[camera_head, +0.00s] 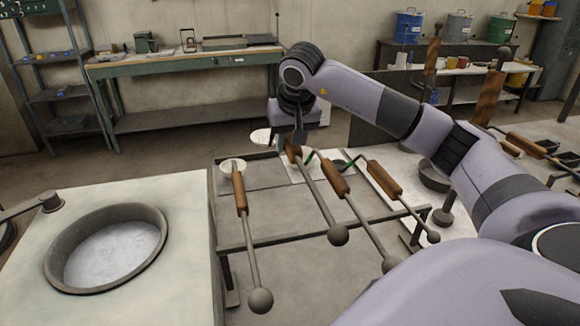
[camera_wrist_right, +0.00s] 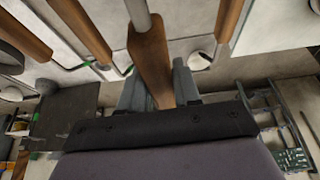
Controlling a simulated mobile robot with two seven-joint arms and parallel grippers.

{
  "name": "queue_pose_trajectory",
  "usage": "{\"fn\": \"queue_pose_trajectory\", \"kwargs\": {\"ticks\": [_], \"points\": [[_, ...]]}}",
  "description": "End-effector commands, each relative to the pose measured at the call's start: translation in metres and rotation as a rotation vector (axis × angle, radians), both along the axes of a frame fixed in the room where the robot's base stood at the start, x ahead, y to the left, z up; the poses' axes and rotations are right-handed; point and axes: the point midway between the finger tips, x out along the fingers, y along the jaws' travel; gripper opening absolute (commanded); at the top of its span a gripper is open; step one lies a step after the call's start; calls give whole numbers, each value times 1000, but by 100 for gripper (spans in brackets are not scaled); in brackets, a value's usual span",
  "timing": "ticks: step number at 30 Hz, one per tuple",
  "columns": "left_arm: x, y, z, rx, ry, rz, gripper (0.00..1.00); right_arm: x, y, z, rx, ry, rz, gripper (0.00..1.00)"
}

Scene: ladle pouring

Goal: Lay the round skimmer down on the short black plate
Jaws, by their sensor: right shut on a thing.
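My right gripper (camera_head: 297,138) points down and is shut on the wooden grip (camera_head: 293,151) of a long tool. The same grip stands between the fingers in the right wrist view (camera_wrist_right: 150,62). The tool's metal rod slants toward me and ends in a ball (camera_head: 338,235). A pale flat disc (camera_head: 262,136) shows just left of the gripper; I cannot tell whether it is this tool's head, so I cannot confirm that this is the round skimmer. No short black plate can be made out with certainty. My left gripper is out of view.
Other wooden-handled tools lie close by: one with a white bowl (camera_head: 232,168) at left, two (camera_head: 335,180) (camera_head: 385,178) at right. They rest over a grey metal frame (camera_head: 375,219). A round pot of grey melt (camera_head: 110,250) stands at the left.

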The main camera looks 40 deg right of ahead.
Motion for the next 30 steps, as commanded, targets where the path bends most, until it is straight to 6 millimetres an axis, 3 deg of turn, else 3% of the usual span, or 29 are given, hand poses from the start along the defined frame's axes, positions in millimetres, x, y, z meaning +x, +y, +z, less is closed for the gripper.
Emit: {"fn": "queue_pose_trajectory", "kwargs": {"ticks": [1, 6, 20, 30], "points": [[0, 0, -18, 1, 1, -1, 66, 0, 0, -28, 0, 1, -1, 0], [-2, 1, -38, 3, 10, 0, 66, 1, 0, -54, 0, -4, -2, 0], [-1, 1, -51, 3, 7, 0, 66, 1, 0, -75, 0, -5, -1, 0], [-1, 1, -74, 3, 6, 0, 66, 1, 0, -100, -1, -4, -1, 0]]}}
